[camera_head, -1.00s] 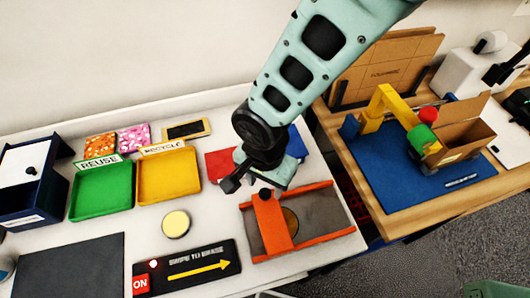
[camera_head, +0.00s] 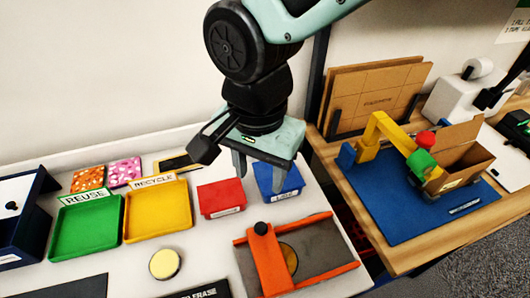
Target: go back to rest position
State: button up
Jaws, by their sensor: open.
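My gripper (camera_head: 256,168) hangs over the white table, above the red bin (camera_head: 221,199) and the blue bin (camera_head: 279,184). Its pale fingers are apart, with nothing seen between them. It covers part of the blue bin. My arm comes in from the top of the view.
A green REUSE tray (camera_head: 85,231) and a yellow RECYCLE tray (camera_head: 157,214) stand at left. A grey board with an orange slider (camera_head: 326,268) lies in front. A wooden table (camera_head: 405,258) holds a blue mat (camera_head: 394,220), an open cardboard box (camera_head: 468,160) and coloured blocks.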

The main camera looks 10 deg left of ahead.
dwell(0.3)
jog(key=s+d+n, duration=0.2)
jog(key=d+n, duration=0.3)
jog(key=d, duration=0.6)
jog(key=s+d+n+b, duration=0.1)
jog(key=s+d+n, duration=0.2)
jog(key=d, duration=0.8)
jog(key=shift+s+d+n+y, duration=0.2)
jog(key=shift+d+n+y, duration=0.1)
jog(key=shift+n, duration=0.9)
jog(key=shift+c, duration=0.3)
